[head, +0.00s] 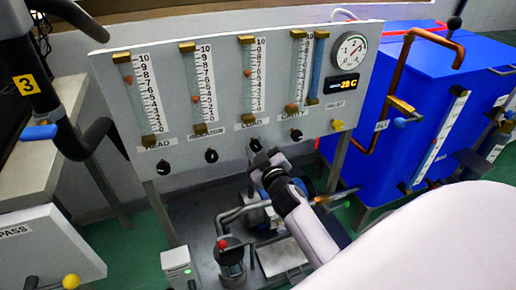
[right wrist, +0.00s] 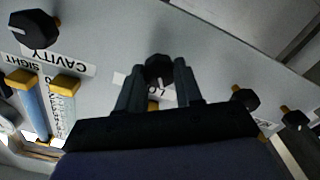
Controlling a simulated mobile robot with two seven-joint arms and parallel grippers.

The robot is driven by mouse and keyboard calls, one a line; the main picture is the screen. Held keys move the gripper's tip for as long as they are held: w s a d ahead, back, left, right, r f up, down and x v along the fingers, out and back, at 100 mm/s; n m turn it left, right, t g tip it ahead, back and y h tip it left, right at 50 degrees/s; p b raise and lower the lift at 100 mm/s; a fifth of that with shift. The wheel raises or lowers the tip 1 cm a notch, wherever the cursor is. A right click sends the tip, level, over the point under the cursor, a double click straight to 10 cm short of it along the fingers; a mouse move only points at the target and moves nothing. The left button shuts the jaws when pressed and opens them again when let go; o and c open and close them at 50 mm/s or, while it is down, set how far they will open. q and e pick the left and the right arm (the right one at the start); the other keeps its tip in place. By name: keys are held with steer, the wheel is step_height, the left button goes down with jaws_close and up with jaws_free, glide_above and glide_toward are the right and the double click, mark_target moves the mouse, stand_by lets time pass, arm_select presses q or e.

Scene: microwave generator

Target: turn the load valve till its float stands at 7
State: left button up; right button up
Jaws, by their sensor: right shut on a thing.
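The load valve is a small black knob (head: 256,145) low on the grey panel, under the LOAD label (head: 252,124). Above it stands the load flow tube (head: 246,75) with a white 0 to 10 scale. Its reddish float (head: 248,73) stands near 6, too small to read exactly. My right gripper (head: 264,158) is at the load knob. In the right wrist view the knob (right wrist: 158,70) sits between the two fingers of my right gripper (right wrist: 158,88), which are shut on it. The fingers partly hide the label there. My left gripper is not in view.
Other knobs, such as the head knob (head: 163,168) and the cavity knob (right wrist: 35,29), flank it. A round gauge (head: 350,49) is at the panel's right. A blue tank (head: 390,75) with copper pipe stands right. Pump piping (head: 232,255) lies below.

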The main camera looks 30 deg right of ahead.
steer(key=shift+r, duration=0.1)
stand_by(0.3)
steer(key=o, duration=1)
steer(key=shift+o, duration=0.2)
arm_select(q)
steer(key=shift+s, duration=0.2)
arm_select(e)
steer(key=shift+s, duration=0.15)
